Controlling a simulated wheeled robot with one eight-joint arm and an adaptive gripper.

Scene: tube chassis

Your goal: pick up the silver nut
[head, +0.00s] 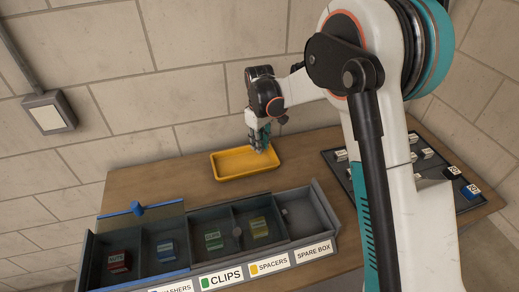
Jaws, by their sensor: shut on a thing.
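My gripper (261,148) is pointing down at the right part of a yellow tray (222,178) on the wooden bench. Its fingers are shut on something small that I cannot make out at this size. I cannot clearly identify the silver nut. A small pale grey piece (284,211) shows in the right-hand compartment of the grey parts box (322,212), too small to name.
A dark tray (333,163) with labelled pieces lies right, partly behind my arm.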

